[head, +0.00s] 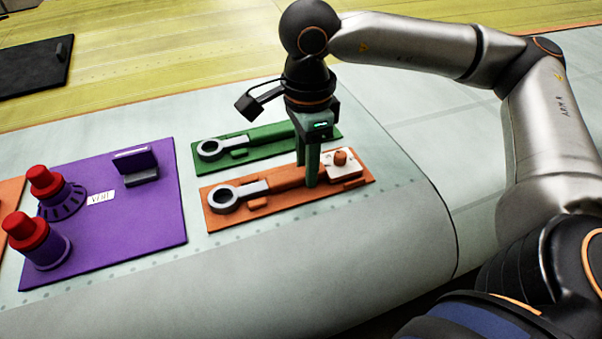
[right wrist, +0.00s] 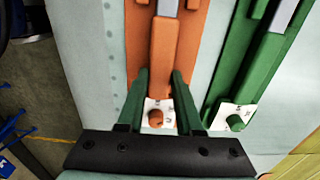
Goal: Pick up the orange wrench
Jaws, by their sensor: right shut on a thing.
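The orange wrench (head: 256,188) lies lengthwise on an orange board (head: 228,219), its grey ring end to the left. My right gripper (head: 308,176) points down over the wrench's orange handle, with one finger on each side near the handle's right end. In the right wrist view the orange handle (right wrist: 163,60) runs between the two green fingers (right wrist: 160,88), which are shut on it. The wrench still appears level and close to its board. My left gripper is not in view.
A green board with a green-handled wrench (head: 240,144) lies just behind. A white plate with an orange knob (head: 340,158) sits at the orange board's right end. A purple board (head: 120,225) with red-topped parts stands left. The wing surface at front is clear.

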